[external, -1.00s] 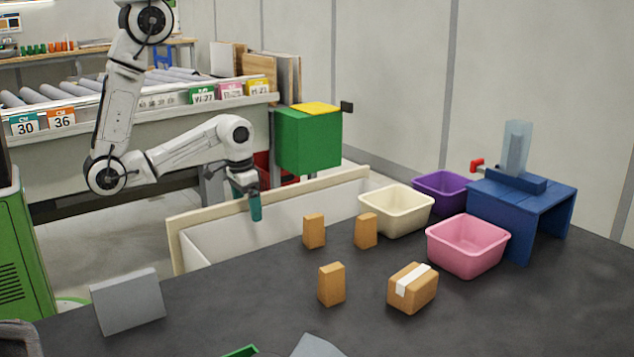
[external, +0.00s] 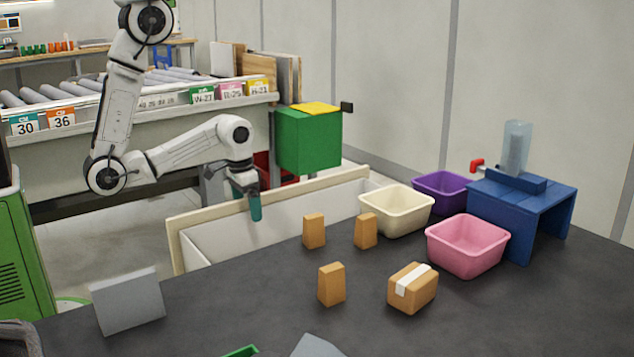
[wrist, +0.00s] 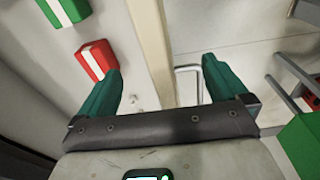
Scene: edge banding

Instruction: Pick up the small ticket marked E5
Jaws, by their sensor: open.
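I cannot make out a ticket marked E5 in either view. The signs on the conveyor's side are a teal one (external: 25,123) reading 30, an orange one (external: 61,118) reading 36, and green, pink and yellow ones with other codes.
The white bin (external: 172,235) has a pale wooden rim. A red block (wrist: 96,60) and a green block (wrist: 66,9), each white-striped, show in the wrist view. Several brown boxes (external: 331,285), a cream tub (external: 396,212), a pink tub (external: 466,250) and a blue stand (external: 525,205) occupy the table.

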